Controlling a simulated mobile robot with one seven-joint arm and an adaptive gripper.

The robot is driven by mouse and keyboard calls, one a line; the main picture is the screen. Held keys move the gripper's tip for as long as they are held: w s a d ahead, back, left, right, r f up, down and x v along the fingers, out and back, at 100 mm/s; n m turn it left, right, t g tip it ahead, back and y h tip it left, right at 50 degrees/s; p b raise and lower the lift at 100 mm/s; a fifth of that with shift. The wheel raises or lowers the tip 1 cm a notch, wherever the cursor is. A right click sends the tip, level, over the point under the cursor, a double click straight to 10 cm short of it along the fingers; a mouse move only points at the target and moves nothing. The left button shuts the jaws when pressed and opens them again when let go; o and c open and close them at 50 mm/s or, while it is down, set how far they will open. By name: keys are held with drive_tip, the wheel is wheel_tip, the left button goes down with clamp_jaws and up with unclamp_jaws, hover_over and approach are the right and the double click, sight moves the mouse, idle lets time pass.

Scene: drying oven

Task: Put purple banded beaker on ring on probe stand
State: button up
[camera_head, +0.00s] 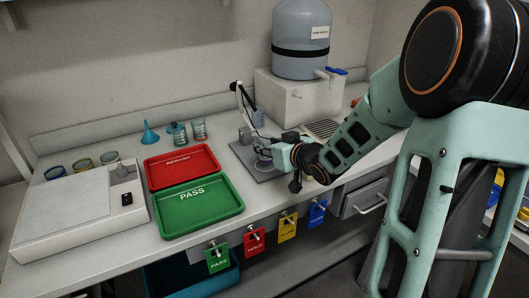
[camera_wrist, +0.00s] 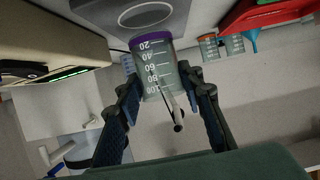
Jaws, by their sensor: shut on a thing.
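The beaker (camera_wrist: 154,68) has a purple band and white graduation marks; it appears upside down in the wrist view. My gripper (camera_wrist: 160,82) is shut on the beaker, one finger on each side. In the head view my gripper (camera_head: 268,156) is over the grey base plate (camera_head: 272,173) of the probe stand, and the beaker is mostly hidden there. In the wrist view the plate (camera_wrist: 188,10) shows a ring mark (camera_wrist: 145,16) right beside the beaker's banded end. I cannot tell whether the beaker touches the plate. The stand's probe arm (camera_head: 239,98) rises behind.
Left of the stand are a red tray (camera_head: 180,165) and a green tray (camera_head: 198,207). Other beakers (camera_head: 199,129) and a blue funnel (camera_head: 149,134) stand behind them. A water carboy (camera_head: 301,35) on a block (camera_head: 298,97) stands behind right.

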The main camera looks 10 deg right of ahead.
drive_tip(key=shift+a+f+b, duration=0.1)
drive_tip(key=shift+f+b, duration=0.25)
drive_tip(key=shift+f, duration=0.7)
drive_tip(key=shift+f, duration=0.1)
drive_tip(key=o, duration=1.2)
drive_tip(key=shift+r, duration=0.2)
drive_tip(key=p+v, duration=0.3)
drive_tip(key=v, duration=0.9)
drive_tip(key=shift+s+f+p, duration=0.1)
drive_tip(key=shift+p, duration=0.2)
